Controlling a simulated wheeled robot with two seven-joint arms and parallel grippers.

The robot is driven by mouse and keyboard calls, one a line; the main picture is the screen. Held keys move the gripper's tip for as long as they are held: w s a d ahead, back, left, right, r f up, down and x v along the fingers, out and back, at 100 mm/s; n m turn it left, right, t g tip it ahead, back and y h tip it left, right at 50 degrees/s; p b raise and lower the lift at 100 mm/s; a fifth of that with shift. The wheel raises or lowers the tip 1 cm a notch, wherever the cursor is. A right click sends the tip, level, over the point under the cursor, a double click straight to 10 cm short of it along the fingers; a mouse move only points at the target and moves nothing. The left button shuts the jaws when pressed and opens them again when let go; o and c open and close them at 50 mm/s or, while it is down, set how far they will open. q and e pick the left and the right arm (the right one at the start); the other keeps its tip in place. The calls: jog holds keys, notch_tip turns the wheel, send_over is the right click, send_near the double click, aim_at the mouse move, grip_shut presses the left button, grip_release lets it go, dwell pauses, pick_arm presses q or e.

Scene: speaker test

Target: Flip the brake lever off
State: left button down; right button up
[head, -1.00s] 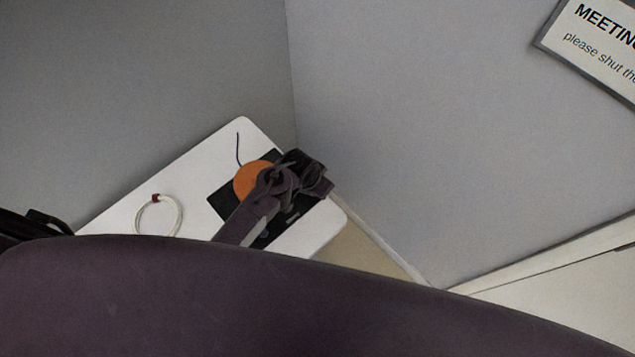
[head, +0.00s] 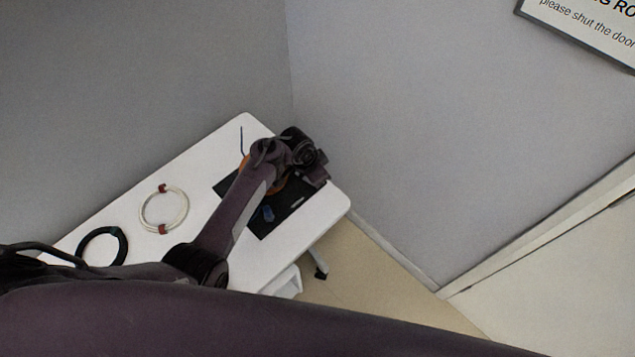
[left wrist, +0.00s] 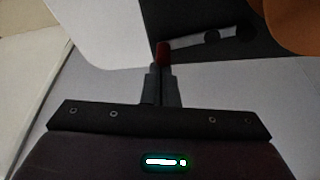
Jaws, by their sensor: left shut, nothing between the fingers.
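A black base (head: 262,228) lies on the white table, largely covered by my left arm in the head view. An orange disc (left wrist: 297,22) on it shows at the top right of the left wrist view. A pale grey bar (left wrist: 190,42) with a red end (left wrist: 162,53) shows there too; it looks like the brake lever. My left gripper (left wrist: 163,70) is shut and empty, its fingertips just below the red end in that view. I cannot tell if they touch. In the head view my left gripper (head: 322,178) is over the base's far right side.
The white table (head: 325,208) stands in a wall corner. A pale cable ring (head: 143,210) with red ties and a black ring (head: 123,243) lie on its left part. A sign (head: 590,30) hangs on the right wall. Open floor (head: 350,270) is right of the table.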

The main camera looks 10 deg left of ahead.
pick_arm(q)
jog(key=shift+s+a+r+m+p, duration=0.15)
jog(key=shift+s+r+m+p, duration=0.15)
jog(key=shift+m, duration=0.2)
jog(key=shift+s+m, duration=0.3)
jog(key=shift+m, duration=0.1)
jog(key=shift+s+a+f+m+g+p, duration=0.15)
jog(key=shift+m+g+p, duration=0.15)
jog(key=shift+m+p, duration=0.2)
jog(key=shift+a+f+m+h, duration=0.1)
jog(key=shift+m+h, duration=0.2)
jog(key=shift+f+m+g, duration=0.15)
jog(key=shift+m+g, duration=0.25)
jog(key=shift+m, duration=0.1)
jog(key=shift+s, duration=0.2)
pick_arm(e)
jog(key=shift+w+a+r, duration=0.15)
jog(key=shift+w+r, duration=0.05)
jog(key=shift+r, duration=0.8)
pick_arm(q)
jog(key=shift+w, duration=0.4)
jog(key=shift+w+a+b, duration=0.15)
jog(key=shift+w+b, duration=0.3)
jog(key=shift+b, duration=0.1)
pick_arm(e)
jog(key=shift+s+f, duration=0.5)
jog(key=shift+f, duration=0.1)
